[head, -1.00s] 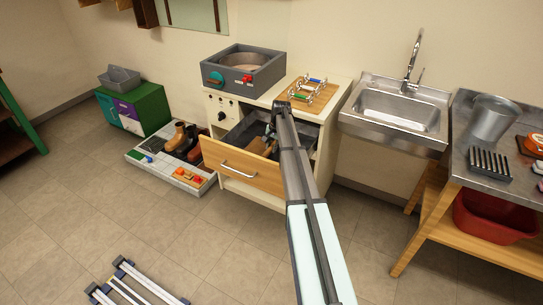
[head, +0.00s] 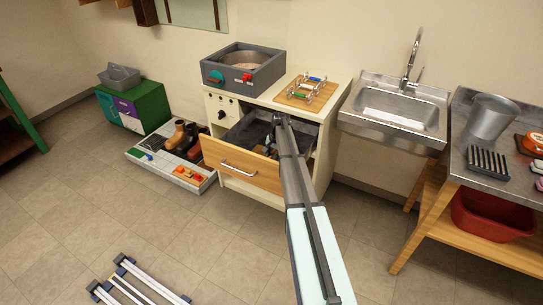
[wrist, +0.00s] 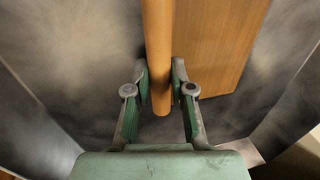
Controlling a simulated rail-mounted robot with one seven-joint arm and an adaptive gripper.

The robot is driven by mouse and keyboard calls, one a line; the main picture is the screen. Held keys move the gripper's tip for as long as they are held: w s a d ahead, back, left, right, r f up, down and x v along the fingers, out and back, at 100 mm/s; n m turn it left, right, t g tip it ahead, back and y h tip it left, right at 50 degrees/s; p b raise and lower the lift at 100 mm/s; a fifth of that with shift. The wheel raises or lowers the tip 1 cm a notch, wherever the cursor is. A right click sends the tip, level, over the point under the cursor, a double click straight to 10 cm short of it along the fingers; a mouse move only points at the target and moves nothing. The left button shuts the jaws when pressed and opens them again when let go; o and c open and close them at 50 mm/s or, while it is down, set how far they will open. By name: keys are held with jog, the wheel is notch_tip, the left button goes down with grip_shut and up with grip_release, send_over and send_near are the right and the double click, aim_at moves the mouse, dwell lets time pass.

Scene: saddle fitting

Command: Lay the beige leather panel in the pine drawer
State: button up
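The pine drawer (head: 225,164) is pulled open below the counter, with a dark grey inside that also fills the wrist view (wrist: 70,60). My gripper (wrist: 160,88) is down in the drawer, mostly hidden in the head view. Its green-padded fingers stand on both sides of a tan rounded bar (wrist: 157,35), very close to it; whether they press on it is unclear. A flat orange-brown piece (wrist: 215,50) lies just right of the bar. I cannot tell whether the bar or this flat piece is the leather panel; nothing clearly beige shows.
A grey box with a round opening (head: 243,70) and a wooden board with small fittings (head: 306,92) stand on the counter above the drawer. A sink (head: 395,115) is to the right. Boots (head: 180,137) stand on a low tray (head: 150,165) on the left.

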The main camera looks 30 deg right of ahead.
jog(key=o, duration=0.4)
jog(key=shift+r, duration=0.1)
jog(key=r, duration=0.4)
jog(key=s+d+r+b, duration=0.1)
jog(key=r, duration=0.3)
jog(key=s+r+b, duration=0.1)
jog(key=r, duration=0.2)
jog(key=shift+d+r, duration=0.15)
jog(key=shift+r, duration=0.25)
